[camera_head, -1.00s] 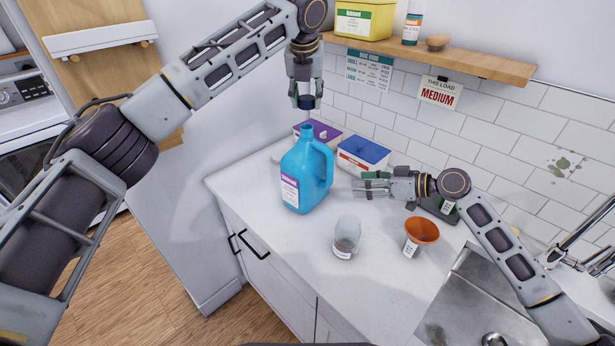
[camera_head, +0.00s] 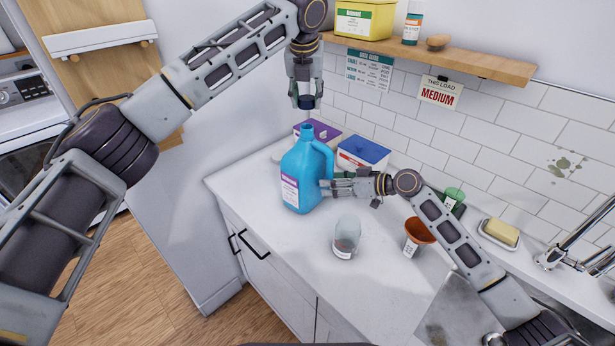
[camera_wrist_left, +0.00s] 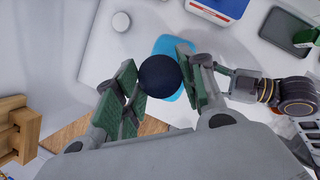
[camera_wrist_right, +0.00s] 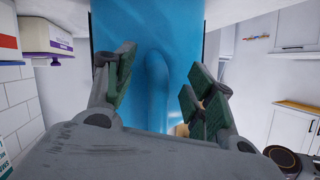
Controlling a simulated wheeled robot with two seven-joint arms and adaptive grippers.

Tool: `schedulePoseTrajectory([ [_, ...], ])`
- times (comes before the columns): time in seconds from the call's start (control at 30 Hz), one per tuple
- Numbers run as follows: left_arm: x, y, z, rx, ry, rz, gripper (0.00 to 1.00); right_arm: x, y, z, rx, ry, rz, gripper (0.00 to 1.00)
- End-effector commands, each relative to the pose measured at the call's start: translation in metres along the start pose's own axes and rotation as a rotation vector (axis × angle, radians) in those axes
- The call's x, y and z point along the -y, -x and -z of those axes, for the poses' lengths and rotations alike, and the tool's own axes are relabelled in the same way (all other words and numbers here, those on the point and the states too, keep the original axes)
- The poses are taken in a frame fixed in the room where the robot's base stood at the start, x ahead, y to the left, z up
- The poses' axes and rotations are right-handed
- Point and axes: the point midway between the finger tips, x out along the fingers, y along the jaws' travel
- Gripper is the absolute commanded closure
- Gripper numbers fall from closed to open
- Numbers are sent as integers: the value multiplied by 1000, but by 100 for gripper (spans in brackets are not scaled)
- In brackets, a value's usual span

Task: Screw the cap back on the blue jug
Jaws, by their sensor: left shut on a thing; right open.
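The blue jug (camera_head: 301,179) stands upright on the counter, its neck (camera_head: 307,130) uncapped and its handle toward the right. My left gripper (camera_head: 306,103) is above the neck, shut on the dark navy cap (camera_head: 307,104). The cap also shows between the fingers in the left wrist view (camera_wrist_left: 159,75), apart from the jug below. My right gripper (camera_head: 328,188) is at the jug's right side, low by the handle, with open fingers. In the right wrist view the jug (camera_wrist_right: 140,50) fills the space in front of the open fingers; I cannot tell whether they touch it.
A blue-lidded box (camera_head: 363,153) and a purple box (camera_head: 318,131) are behind the jug. A soap dish (camera_head: 499,234) sits by the sink. A shelf (camera_head: 450,60) hangs above.

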Motion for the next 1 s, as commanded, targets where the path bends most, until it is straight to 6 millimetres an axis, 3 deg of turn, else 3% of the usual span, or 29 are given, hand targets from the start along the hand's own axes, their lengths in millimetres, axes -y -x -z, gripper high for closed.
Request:
schedulePoseTrajectory([
  [0.33, 0, 0, 0, 0, 0, 0, 69, 0, -2, 0, 0, 0, -1, 45],
  [0.77, 0, 0, 0, 0, 0, 0, 69, 0, -2, 0, 0, 0, -1, 100],
  [1.0, 0, 0, 0, 0, 0, 0, 69, 0, -2, -1, 2, -2, 1, 100],
])
